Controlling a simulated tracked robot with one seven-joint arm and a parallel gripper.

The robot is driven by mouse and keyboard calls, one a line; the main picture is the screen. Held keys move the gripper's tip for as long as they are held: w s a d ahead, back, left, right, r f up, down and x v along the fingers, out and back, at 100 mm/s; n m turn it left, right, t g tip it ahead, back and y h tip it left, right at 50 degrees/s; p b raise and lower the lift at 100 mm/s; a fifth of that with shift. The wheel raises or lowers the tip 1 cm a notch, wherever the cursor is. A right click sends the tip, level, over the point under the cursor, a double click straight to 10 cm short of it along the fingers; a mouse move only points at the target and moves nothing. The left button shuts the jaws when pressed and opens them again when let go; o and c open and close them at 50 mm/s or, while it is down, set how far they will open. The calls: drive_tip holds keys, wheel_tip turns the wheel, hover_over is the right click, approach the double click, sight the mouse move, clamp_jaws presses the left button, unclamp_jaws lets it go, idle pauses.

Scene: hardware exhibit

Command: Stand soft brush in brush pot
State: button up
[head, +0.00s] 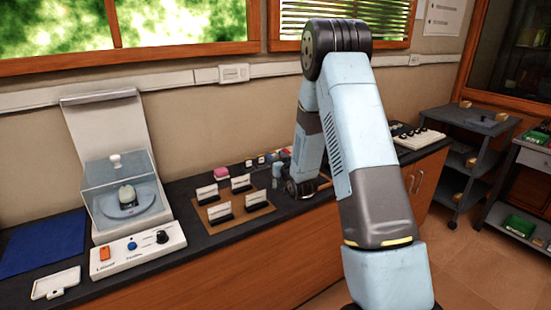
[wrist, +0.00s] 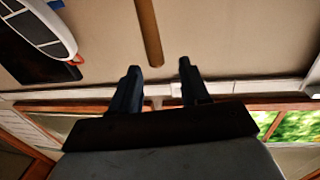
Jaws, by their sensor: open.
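In the wrist view my gripper (wrist: 158,68) is open, with its two dark fingers apart and nothing between them. A plain brown rod (wrist: 148,30), possibly the brush handle, reaches in from the top edge; its end lies just beyond the gap between the fingertips, apart from them. In the head view the end of my arm is low over the counter, right of the card stands, and its fingertips cannot be made out. A small brown bar (head: 325,184) shows beside it. I cannot clearly identify the soft brush or the brush pot.
A blue mat (head: 42,243) lies at left. A grey cart (head: 465,150) stands right.

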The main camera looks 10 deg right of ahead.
drive_tip(key=s+d, duration=0.2)
drive_tip(key=s, duration=1.1)
idle(0.5)
